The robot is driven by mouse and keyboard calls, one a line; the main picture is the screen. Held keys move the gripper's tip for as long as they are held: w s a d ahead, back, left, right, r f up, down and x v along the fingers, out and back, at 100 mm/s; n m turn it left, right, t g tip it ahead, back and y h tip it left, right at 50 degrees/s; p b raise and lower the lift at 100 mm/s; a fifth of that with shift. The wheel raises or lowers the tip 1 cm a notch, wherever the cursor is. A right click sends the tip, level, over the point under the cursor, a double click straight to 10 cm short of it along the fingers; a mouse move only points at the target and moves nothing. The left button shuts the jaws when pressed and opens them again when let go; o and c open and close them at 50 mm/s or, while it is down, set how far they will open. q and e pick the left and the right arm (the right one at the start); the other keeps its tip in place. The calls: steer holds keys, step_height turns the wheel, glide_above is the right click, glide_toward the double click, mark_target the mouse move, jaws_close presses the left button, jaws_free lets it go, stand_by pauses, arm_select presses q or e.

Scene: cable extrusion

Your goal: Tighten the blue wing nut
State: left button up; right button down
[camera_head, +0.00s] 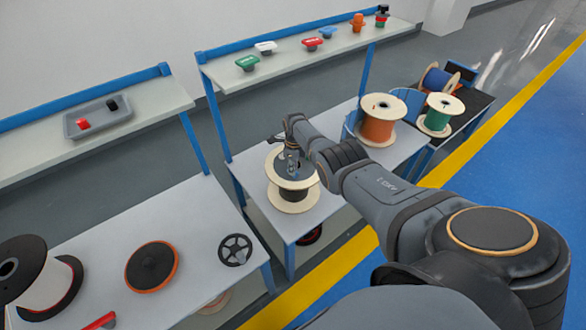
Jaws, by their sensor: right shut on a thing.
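A blue winged part (328,31), which looks like a blue wing nut, sits on the upper shelf between red and orange parts. My right gripper (291,168) points down over the middle of a wooden-flanged spool of dark cable (293,194) on the middle table. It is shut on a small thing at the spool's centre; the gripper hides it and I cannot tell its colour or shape. The spool stands with its flanges level. My left gripper is not in view.
An orange spool (381,122) and a green spool (438,115) stand to the right. The upper shelf (290,57) holds several coloured parts. The left table (195,222) carries an orange-rimmed disc (152,266) and a black handwheel (235,249). A grey tray (99,118) sits on the left shelf.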

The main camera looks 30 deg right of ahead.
stand_by(0.3)
steer(key=c, duration=1.4)
jaws_free()
steer(key=shift+c, duration=0.2)
steer(key=shift+r, duration=0.1)
steer(key=shift+d+r, duration=0.1)
steer(key=shift+r, duration=0.25)
step_height(320, 180, up, 11)
steer(key=shift+s, duration=0.15)
